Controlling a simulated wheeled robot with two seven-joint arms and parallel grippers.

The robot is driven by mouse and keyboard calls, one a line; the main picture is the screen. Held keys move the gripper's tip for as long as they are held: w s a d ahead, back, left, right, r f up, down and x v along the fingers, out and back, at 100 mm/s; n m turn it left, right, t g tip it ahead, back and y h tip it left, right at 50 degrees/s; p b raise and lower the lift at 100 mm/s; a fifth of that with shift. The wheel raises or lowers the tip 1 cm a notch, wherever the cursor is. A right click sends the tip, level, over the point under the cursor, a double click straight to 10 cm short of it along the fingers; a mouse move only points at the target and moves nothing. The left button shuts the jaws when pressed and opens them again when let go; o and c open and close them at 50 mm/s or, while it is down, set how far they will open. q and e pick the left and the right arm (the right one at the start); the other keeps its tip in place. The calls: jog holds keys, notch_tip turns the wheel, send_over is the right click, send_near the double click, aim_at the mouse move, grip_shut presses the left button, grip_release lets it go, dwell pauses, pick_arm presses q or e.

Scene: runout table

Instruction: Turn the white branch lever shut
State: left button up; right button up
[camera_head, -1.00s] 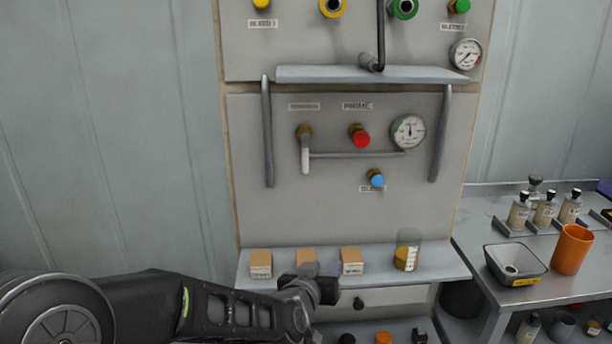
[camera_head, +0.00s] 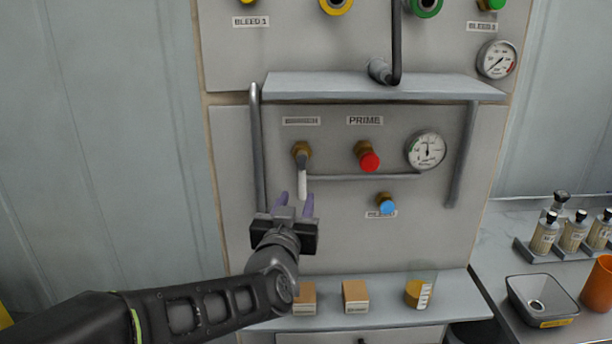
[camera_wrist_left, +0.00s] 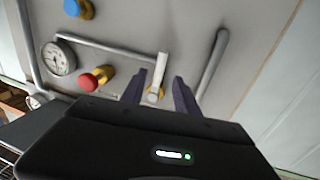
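The white branch lever (camera_head: 302,182) hangs straight down from its brass valve (camera_head: 301,150), under a label too blurred to read, on the grey panel. My left gripper (camera_head: 294,205) is just below the lever in the head view, its two purple fingers pointing up. In the left wrist view the white lever (camera_wrist_left: 160,70) shows between the open fingers (camera_wrist_left: 158,92), with a gap on both sides. I cannot tell how far the fingertips are from it in depth. My right gripper is in neither view.
A red PRIME knob (camera_head: 369,161), a gauge (camera_head: 426,150) and a blue knob (camera_head: 387,207) sit to the right. A horizontal pipe (camera_head: 365,177) runs from the valve, and a vertical pipe (camera_head: 258,150) stands left. Below, a shelf (camera_head: 385,311) holds boxes and a beaker.

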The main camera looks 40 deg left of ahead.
aim_at(302, 186)
pick_arm(q)
jog(key=p+x, duration=0.2)
jog(key=x, duration=0.5)
jog(key=shift+w+a+r, duration=0.1)
jog(key=shift+w, duration=0.1)
dwell(0.4)
grip_shut()
dwell(1.3)
